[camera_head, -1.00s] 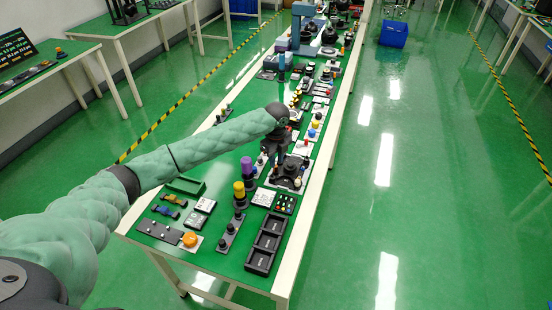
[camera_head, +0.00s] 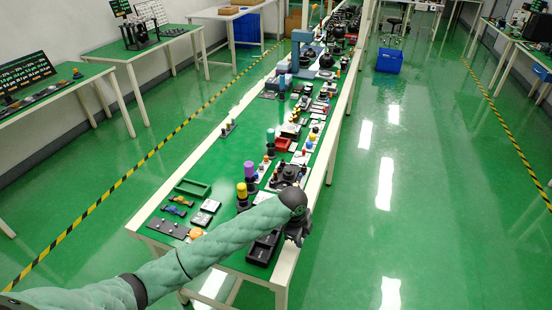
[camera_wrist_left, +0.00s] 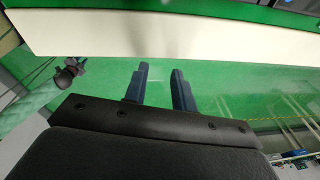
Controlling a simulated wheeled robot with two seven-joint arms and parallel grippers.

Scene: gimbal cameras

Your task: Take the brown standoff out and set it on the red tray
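My left gripper (camera_head: 297,236) is at the near right edge of the long green table, beside the black bin. In the left wrist view its two dark fingers (camera_wrist_left: 160,84) are apart with nothing between them, over green floor just off the table's pale edge. A small red box-like thing (camera_head: 282,144), perhaps the red tray, lies mid-table. I cannot make out the brown standoff. A green padded arm with a dark end (camera_wrist_left: 68,75), apparently my right one, shows in the left wrist view; its fingers are unclear.
The long table (camera_head: 222,152) is crowded with small parts. A black compartment bin (camera_head: 262,250) is partly hidden by my left arm. A green tray (camera_head: 193,187) and a yellow-topped post (camera_head: 242,191) stand nearby. The floor right of the table is clear up to a blue bin (camera_head: 390,60).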

